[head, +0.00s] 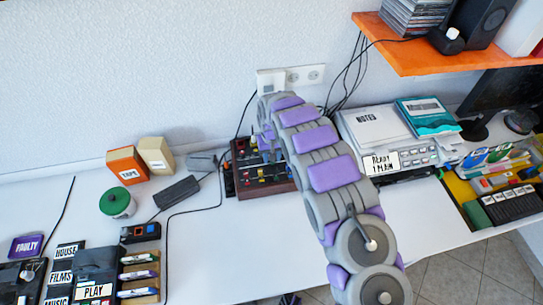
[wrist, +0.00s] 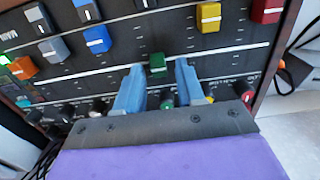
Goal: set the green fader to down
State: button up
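The green fader (wrist: 157,65) is a small green cap on the dark mixer panel (wrist: 225,50) in the wrist view. It sits lower in the picture than the yellow and red caps to its right. My gripper (wrist: 158,74) has its two blue fingers apart, one on each side of the green cap, with a gap visible on both sides. Whether the fingertips touch the panel I cannot tell. In the head view the mixer (head: 266,188) stands against the wall, and my arm hides part of it and most of the gripper.
A yellow fader (wrist: 208,17) and a red fader (wrist: 266,10) are to the right; blue (wrist: 97,39), grey (wrist: 54,49) and orange (wrist: 23,68) faders are to the left. Knobs line the panel below, including a green one (wrist: 167,103). Cables lie left of the mixer.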

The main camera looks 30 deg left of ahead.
aim_at(274, 170)
grip_shut()
dwell(0.5)
jog(key=shift+s+d+p, duration=0.9)
jog(key=shift+s+d, duration=0.3)
jog(key=shift+s, duration=0.3)
jog(key=shift+o, duration=0.6)
grip_release()
jog(key=shift+r, duration=0.1)
